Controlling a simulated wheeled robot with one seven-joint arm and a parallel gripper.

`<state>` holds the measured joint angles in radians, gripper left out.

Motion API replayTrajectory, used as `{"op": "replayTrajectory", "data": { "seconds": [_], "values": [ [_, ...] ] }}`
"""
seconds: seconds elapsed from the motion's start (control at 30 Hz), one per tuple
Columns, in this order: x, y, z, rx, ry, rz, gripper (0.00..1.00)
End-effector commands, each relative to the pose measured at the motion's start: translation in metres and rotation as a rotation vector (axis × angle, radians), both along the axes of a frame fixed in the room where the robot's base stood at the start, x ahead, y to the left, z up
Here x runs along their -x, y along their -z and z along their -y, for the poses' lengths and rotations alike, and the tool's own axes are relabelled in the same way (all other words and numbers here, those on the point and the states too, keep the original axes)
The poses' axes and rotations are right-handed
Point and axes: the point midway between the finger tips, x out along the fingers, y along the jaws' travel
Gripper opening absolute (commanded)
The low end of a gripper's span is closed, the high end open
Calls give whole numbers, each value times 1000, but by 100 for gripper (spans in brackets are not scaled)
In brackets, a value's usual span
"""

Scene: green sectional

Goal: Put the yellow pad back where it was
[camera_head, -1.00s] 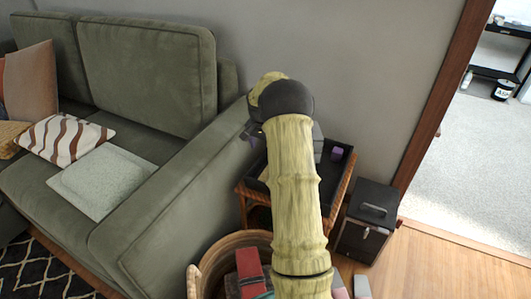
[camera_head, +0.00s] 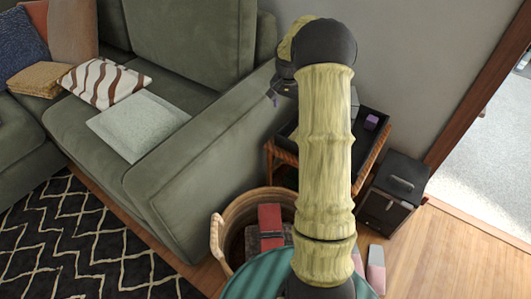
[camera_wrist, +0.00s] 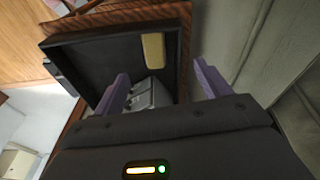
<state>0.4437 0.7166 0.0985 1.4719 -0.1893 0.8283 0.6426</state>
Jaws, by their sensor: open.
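The yellow pad (camera_wrist: 153,50) lies in a black tray (camera_wrist: 85,60) in the wrist view, near the tray's right-hand wall. My gripper (camera_wrist: 161,85) is open, with its two purple fingers apart and nothing held between them. It is over the tray's edge area, and the pad appears beyond the fingertips, apart from them. In the head view my arm covers most of the tray (camera_head: 370,150) and hides the pad. Only a bit of my gripper shows there, left of the arm.
A grey block-like thing (camera_wrist: 150,93) sits in the tray between the fingers' lines. A small purple item (camera_head: 371,121) is in the tray. A green sofa (camera_head: 215,130) stands left, a wicker basket (camera_head: 217,238) in front, a black box (camera_head: 395,195) at right.

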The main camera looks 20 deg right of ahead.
Motion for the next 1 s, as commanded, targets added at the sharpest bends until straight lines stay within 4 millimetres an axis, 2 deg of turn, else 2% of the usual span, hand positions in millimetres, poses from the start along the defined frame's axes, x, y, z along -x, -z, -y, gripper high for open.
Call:
{"op": "replayTrajectory", "data": {
  "seconds": [0.03, 0.1, 0.3, 0.47, 0.6, 0.7, 0.8, 0.9, 1.0],
  "values": [
    [7, -8, -22, 1, -60, 3, 76],
    [20, -16, -51, 3, -146, 7, 76],
    [73, -33, -124, 10, -389, 23, 76],
    [128, -40, -171, 18, -571, 38, 76],
    [182, -40, -205, 26, -724, 55, 76],
    [219, -37, -222, 32, -816, 65, 76],
    [242, -34, -231, 36, -875, 71, 76],
    [252, -33, -233, 38, -898, 72, 76],
    [252, -33, -233, 38, -899, 72, 76]
  ]
}}
